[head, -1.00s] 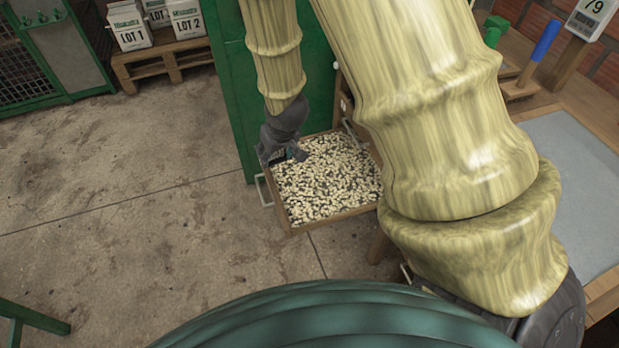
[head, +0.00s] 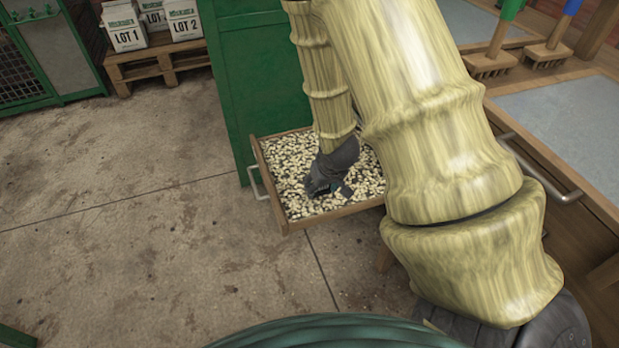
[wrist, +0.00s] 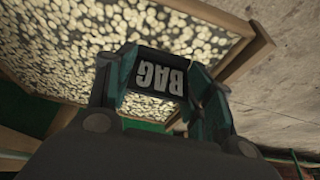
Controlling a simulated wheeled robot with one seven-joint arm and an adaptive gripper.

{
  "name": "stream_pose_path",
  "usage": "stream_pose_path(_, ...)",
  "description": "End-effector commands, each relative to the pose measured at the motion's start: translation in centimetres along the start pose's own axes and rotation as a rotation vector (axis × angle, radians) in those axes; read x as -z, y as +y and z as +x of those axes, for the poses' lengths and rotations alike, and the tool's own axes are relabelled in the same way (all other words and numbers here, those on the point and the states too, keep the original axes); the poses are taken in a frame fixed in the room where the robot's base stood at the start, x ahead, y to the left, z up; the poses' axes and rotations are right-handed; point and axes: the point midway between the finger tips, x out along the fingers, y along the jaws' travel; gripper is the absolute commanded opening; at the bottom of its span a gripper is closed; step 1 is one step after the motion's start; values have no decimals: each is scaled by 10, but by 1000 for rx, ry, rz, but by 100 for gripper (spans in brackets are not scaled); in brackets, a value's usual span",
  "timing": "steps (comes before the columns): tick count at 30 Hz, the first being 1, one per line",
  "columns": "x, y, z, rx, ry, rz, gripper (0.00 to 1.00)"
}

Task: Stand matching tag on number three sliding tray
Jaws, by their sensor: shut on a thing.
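My gripper (head: 326,190) is over the middle of a wooden sliding tray (head: 335,214) full of pale beans, pulled out beside a green cabinet. I cannot tell whether the tag touches the beans. No number shows on this tray.
The green cabinet (head: 225,85) stands directly behind the tray. A metal handle (head: 256,183) sticks out at the tray's left. Lot bags (head: 124,28) stand on a pallet (head: 155,62) at the back left.

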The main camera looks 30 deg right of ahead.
Motion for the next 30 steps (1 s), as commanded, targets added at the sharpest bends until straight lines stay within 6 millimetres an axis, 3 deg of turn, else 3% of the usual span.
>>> stream_pose_path(4, -6, 6, 10, -5, 0, 5, 38)
stream_pose_path(8, 5, 8, 17, -4, 3, 7, 38)
stream_pose_path(24, 100, 17, 68, -3, 3, 7, 38)
stream_pose_path(30, 127, 20, 82, -4, 1, 7, 38)
